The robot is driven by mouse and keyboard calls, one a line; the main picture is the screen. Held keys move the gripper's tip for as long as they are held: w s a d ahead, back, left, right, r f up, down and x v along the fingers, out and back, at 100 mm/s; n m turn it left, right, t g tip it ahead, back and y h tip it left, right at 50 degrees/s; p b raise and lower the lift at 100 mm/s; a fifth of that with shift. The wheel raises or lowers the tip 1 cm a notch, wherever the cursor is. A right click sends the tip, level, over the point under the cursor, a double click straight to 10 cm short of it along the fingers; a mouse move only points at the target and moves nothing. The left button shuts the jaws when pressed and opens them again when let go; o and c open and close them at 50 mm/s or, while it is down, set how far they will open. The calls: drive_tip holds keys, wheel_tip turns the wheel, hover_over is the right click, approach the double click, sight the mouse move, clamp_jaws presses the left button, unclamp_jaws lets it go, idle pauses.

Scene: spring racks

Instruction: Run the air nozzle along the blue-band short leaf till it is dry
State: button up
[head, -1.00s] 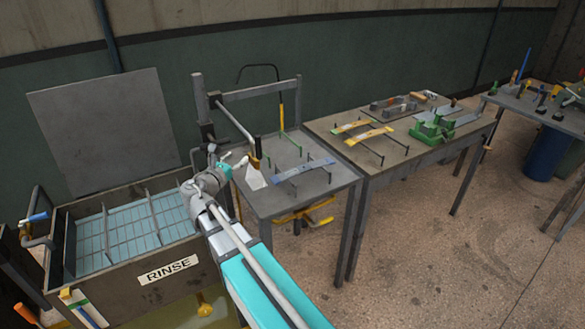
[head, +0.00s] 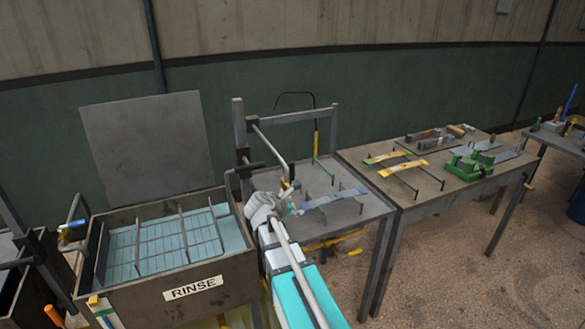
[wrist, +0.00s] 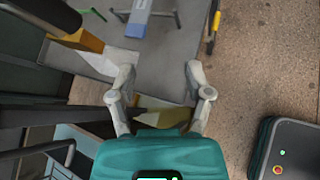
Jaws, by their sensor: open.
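The short leaf with a blue band (head: 335,199) lies across thin upright supports on the grey metal table. Its near end shows at the top of the wrist view (wrist: 138,18). My gripper (wrist: 158,72) is open, with nothing between its fingers. In the head view my gripper (head: 290,208) is at the table's left side, left of the leaf and apart from it in the wrist view. A grey boom (head: 270,143) reaches down from a post to a yellow-orange fitting that my arm partly hides; it shows in the wrist view (wrist: 85,40). I cannot tell whether it is the air nozzle.
The rinse tank (head: 165,295) with wire dividers stands left of the metal table (head: 375,210). A second table (head: 430,190) at right holds yellow-banded leaves and a green fixture. Floor is open at front right.

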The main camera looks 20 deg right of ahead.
wheel_tip(320, 180, down, 6)
drive_tip(key=s+d+m+g+y, duration=0.1)
drive_tip(key=s+d+m+y, duration=0.15)
drive_tip(key=y, duration=0.25)
drive_tip(key=m+t+y, duration=1.1)
drive_tip(key=y, duration=0.4)
approach(292, 174)
drive_tip(key=s+d+r, duration=0.2)
drive_tip(key=shift+d+r, duration=0.25)
drive_tip(key=shift+d, duration=0.1)
drive_tip(key=x, duration=1.3)
drive_tip(key=shift+w+a+f, duration=0.15)
drive_tip(key=shift+w+a, duration=0.1)
drive_tip(key=shift+a, duration=0.05)
